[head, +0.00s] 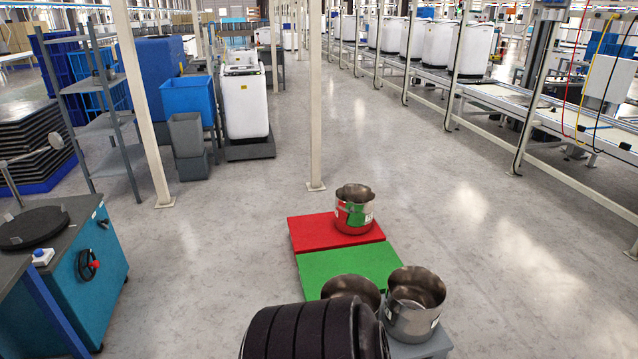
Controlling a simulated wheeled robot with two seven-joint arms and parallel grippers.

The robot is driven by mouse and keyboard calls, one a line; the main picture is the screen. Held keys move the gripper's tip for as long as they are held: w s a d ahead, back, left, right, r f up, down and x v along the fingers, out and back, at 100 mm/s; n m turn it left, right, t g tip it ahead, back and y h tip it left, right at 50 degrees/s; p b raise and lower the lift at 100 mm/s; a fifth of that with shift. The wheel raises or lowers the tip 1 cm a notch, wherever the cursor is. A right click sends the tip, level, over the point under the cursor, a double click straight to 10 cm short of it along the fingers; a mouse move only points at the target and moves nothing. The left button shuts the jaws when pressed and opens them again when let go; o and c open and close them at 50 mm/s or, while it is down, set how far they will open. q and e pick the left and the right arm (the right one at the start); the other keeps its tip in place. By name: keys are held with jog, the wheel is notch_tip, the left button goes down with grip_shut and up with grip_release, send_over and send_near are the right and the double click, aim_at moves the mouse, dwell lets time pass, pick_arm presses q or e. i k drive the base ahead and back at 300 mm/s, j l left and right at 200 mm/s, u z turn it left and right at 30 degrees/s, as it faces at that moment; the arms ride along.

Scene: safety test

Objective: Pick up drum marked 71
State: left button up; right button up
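Three open-topped metal drums are in the head view. One drum (355,212) stands upright on a red platform (308,232), with a green and red band and a pale label. A second drum (413,310) stands at the front right on a grey surface (436,345), with a small white label on its right side. A third drum (352,288) is beside it to the left, its lower part hidden by a black ribbed shape. I cannot read the number 71 on any drum. Neither of my grippers can be made out.
A green platform (335,265) lies between the red platform and the front drums. A teal workbench (95,275) stands at the left. A post (315,110) rises behind the red platform. A conveyor line (500,100) runs along the right. The floor (480,240) between is clear.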

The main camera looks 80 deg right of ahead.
aim_at(415, 297)
jog(key=k+z, duration=0.25)
jog(key=z, duration=0.15)
jog(key=k+z, duration=0.25)
jog(key=z, duration=0.15)
jog(key=k+l+z, duration=0.2)
jog(key=z, duration=0.2)
jog(key=k+l+z, duration=0.2)
jog(key=z, duration=0.2)
jog(key=k+l, duration=0.2)
jog(key=l, duration=0.15)
jog(key=k+l+z, duration=0.1)
jog(key=k+l, duration=0.35)
jog(key=l, duration=0.2)
jog(key=k+l+z, duration=0.1)
jog(key=l, duration=0.25)
jog(key=k+l, duration=0.25)
jog(key=k+l+z, duration=0.1)
jog(key=l, duration=0.35)
jog(key=u, duration=0.5)
jog(key=i+l+u, duration=0.25)
jog(key=l+u, duration=0.2)
jog(key=i+l+u, duration=0.25)
jog(key=l, duration=0.15)
jog(key=l+u, duration=0.25)
